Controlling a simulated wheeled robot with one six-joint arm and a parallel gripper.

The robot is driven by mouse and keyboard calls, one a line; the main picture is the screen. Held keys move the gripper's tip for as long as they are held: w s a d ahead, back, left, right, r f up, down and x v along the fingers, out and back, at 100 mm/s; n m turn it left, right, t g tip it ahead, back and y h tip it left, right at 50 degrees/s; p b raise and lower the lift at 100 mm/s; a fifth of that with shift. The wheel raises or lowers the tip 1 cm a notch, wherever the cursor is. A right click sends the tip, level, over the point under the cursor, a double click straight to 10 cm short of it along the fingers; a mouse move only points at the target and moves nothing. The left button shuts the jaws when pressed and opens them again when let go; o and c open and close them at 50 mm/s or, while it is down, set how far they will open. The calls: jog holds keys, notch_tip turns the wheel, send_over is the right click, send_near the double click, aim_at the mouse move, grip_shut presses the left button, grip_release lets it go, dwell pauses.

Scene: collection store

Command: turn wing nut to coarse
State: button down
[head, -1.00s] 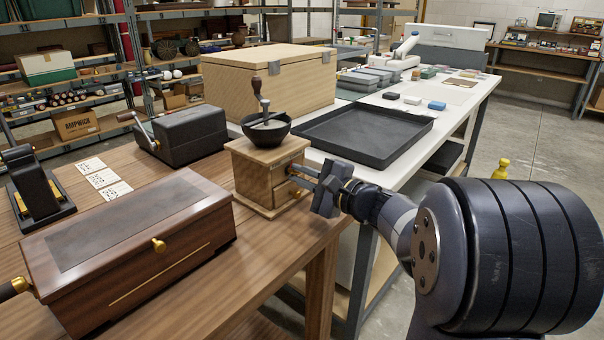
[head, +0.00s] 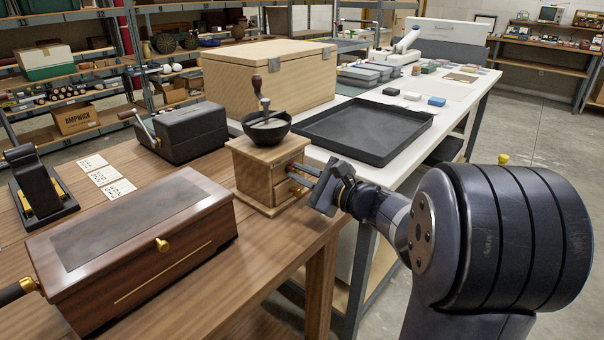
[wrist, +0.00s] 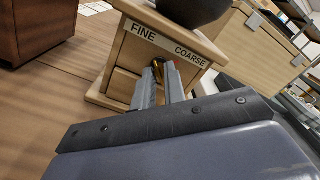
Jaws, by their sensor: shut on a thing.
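The wooden hand grinder (head: 258,180) stands near the right end of the brown table, with a dark bowl (head: 266,129) and crank on top. In the wrist view, its face (wrist: 125,87) carries the labels FINE (wrist: 144,34) on the left and COARSE (wrist: 190,57) on the right. The brass wing nut (wrist: 157,68) shows only in part below and between the labels. My gripper (head: 298,178) reaches in from the right and its fingers (wrist: 162,78) are shut on the wing nut, hiding most of it. A small red spot shows at the right fingertip.
A wooden box with a dark top (head: 130,245) lies at the front left of the table. A dark cranked box (head: 187,134) stands behind the grinder to the left. A black tray (head: 368,132) sits on the white bench behind. The floor at the right is open.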

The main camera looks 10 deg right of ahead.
jog(key=c, duration=1.5)
grip_release()
jog(key=v, duration=1)
jog(key=shift+s+d+p, duration=0.2)
jog(key=shift+s+p, duration=0.15)
jog(key=shift+p, duration=0.05)
jog(key=x, duration=1.1)
jog(key=shift+b, duration=0.4)
jog(key=shift+d, duration=0.1)
jog(key=shift+s, duration=0.1)
